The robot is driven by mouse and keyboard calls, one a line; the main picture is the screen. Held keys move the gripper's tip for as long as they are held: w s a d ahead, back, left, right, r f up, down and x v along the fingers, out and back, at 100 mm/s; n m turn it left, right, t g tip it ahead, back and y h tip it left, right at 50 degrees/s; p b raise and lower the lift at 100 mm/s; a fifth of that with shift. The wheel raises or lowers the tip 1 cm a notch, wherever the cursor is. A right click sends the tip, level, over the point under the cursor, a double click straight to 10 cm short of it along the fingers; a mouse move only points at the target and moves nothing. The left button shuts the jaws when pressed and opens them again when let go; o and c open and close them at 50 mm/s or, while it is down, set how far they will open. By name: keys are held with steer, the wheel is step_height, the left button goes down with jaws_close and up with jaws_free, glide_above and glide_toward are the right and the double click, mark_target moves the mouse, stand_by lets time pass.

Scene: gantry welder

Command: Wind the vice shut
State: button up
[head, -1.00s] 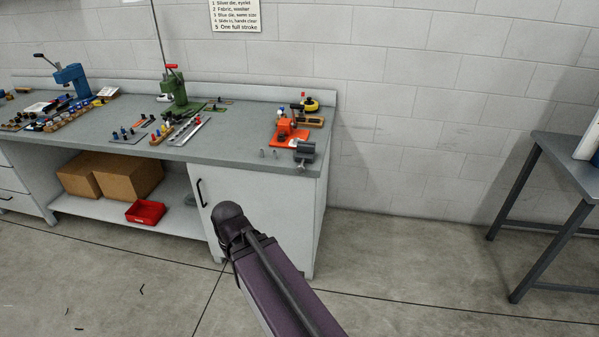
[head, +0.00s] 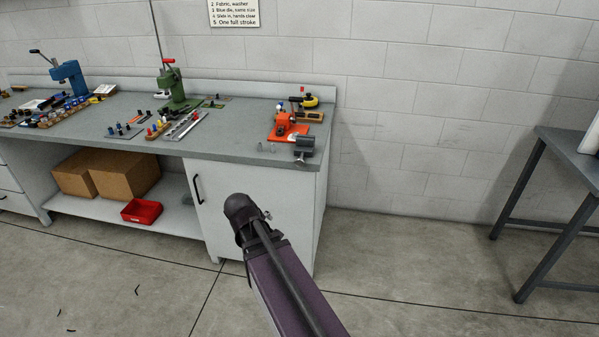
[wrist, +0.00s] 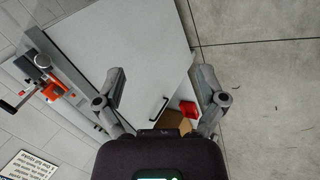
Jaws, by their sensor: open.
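The small grey vice (head: 304,148) is at the right front corner of the bench, beside an orange tool. A small metal bar shows below its jaws; how far the jaws are apart is too small to tell. In the wrist view, the orange tool (wrist: 45,88) and grey parts near it show at the left. My gripper (wrist: 165,82) is open and empty in the wrist view, its two fingers spread in front of the white cabinet door. In the head view my arm rises before the cabinet, and the fingers are mostly hidden.
The grey bench (head: 235,140) carries a green press (head: 172,92), a blue press (head: 70,76) and several small parts. A red bin (head: 141,211) and cardboard boxes (head: 122,174) sit on the lower shelf. A second table (head: 568,150) stands at the right, with clear floor between.

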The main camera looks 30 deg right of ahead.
steer(key=w+d+n+t+h+b, duration=0.45)
steer(key=w+d+n+b, duration=0.3)
steer(key=d, duration=0.45)
steer(key=n+t+h+b, duration=0.3)
steer(key=n+t+b, duration=0.35)
steer(key=n, duration=0.85)
glide_toward(299, 163)
steer(key=s+a, duration=0.1)
steer(key=s+a+g+b, duration=0.1)
steer(key=shift+s+a+r, duration=0.1)
steer(key=shift+a+r, duration=0.15)
steer(key=shift+r, duration=0.15)
steer(key=shift+d, duration=0.1)
steer(key=x, duration=1.3)
steer(key=shift+w+d+f, duration=0.1)
steer(key=shift+w+d, duration=0.1)
steer(key=shift+w, duration=0.05)
steer(key=c, duration=1.2)
